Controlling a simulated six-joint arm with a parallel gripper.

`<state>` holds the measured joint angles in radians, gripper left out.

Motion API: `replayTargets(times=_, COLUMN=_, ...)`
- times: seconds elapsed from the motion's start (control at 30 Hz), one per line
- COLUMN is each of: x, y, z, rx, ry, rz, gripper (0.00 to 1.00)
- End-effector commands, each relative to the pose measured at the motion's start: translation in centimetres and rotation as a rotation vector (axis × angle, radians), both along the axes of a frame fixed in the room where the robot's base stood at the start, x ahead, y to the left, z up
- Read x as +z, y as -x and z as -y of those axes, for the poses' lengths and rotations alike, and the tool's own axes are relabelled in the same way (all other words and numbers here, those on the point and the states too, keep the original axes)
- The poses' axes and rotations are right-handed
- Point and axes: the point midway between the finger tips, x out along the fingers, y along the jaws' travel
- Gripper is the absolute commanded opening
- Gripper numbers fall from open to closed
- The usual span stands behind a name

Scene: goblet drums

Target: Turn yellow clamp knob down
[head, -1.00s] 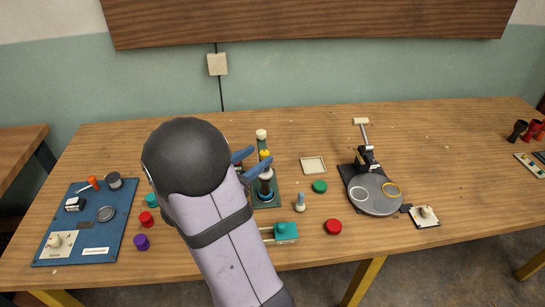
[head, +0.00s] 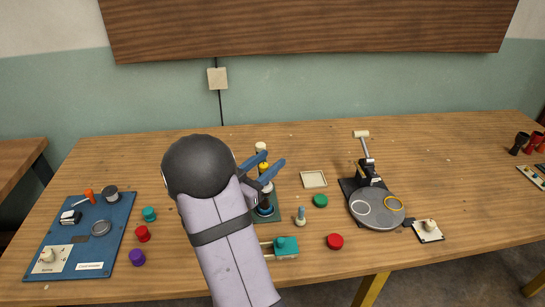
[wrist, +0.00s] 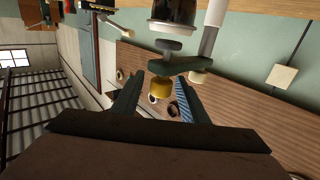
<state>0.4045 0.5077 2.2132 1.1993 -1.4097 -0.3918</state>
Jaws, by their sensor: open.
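The yellow clamp knob (head: 264,166) is on an upright clamp stand near the middle of the table, below a cream-coloured top. In the wrist view the yellow knob (wrist: 160,88) shows between my fingers, beside a dark green clamp bar (wrist: 182,65). My gripper (head: 266,163) is open, with one blue finger on each side of the stand at about knob height. In the wrist view my gripper (wrist: 158,92) has a gap around the knob; contact cannot be told. The lower stand is partly hidden by my fingers and arm in the head view.
A green base plate (head: 272,207) carries the stand. A cream tray (head: 314,180) and a green disc (head: 320,201) lie to its right, then a grey round fixture (head: 376,210). A blue board (head: 112,225) with parts is at left. Bare table lies behind the stand.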

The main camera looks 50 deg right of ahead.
Motion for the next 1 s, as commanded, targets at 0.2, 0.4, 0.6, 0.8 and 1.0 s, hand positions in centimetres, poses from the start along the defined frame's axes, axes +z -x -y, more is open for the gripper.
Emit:
replayTargets(times=0.2, x=0.0, y=0.0, z=1.9, rx=-0.001, ry=0.0, rz=0.001, gripper=0.4)
replayTargets(times=0.4, x=0.0, y=0.0, z=2.2, rx=0.001, ry=0.0, rz=0.001, gripper=0.4)
replayTargets(times=0.6, x=0.0, y=0.0, z=2.2, rx=0.001, ry=0.0, rz=0.001, gripper=0.28)
replayTargets(times=0.8, x=0.0, y=0.0, z=2.2, rx=0.001, ry=0.0, rz=0.001, gripper=0.0)
replayTargets(times=1.0, x=0.1, y=0.1, z=2.2, rx=-0.054, ry=0.002, rz=0.003, gripper=0.0)
